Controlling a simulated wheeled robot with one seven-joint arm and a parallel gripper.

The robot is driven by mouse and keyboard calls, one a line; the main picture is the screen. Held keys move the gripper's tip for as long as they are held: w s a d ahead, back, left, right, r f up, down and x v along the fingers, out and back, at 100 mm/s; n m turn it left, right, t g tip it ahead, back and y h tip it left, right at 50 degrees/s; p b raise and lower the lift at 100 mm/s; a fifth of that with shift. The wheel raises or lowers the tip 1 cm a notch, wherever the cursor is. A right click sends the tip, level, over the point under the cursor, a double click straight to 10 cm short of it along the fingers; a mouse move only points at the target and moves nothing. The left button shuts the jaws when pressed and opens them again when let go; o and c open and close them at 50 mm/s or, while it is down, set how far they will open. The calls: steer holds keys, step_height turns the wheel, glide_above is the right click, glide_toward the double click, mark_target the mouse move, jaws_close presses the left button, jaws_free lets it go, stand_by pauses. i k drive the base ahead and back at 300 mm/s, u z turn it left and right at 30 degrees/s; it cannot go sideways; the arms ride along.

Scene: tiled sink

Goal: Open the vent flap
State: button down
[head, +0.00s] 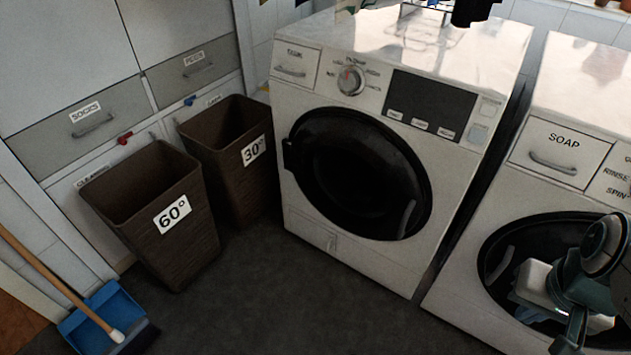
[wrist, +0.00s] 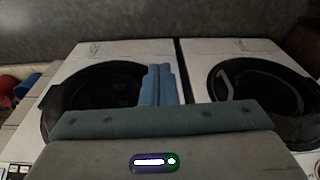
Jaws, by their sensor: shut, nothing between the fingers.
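The vent flap (head: 312,232) appears to be the small pale panel low on the front of the left machine (head: 440,200), under its round dark door. It lies flush and looks closed, with a small handle near its right end. My gripper (head: 528,315) is at the lower right, in front of the right machine's round door, well apart from the flap. In the wrist view its blue fingers (wrist: 158,85) are shut together and empty. I cannot make out the flap in the wrist view.
Two brown baskets, marked 60° (head: 190,245) and 30° (head: 262,180), stand left of the left machine. A blue dustpan (head: 85,325) and broom lie at the lower left. A soap drawer (head: 560,152) is on the right machine. The dark floor before the left machine is clear.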

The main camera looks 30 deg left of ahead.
mark_target(321, 235)
steer(key=u, duration=1.4)
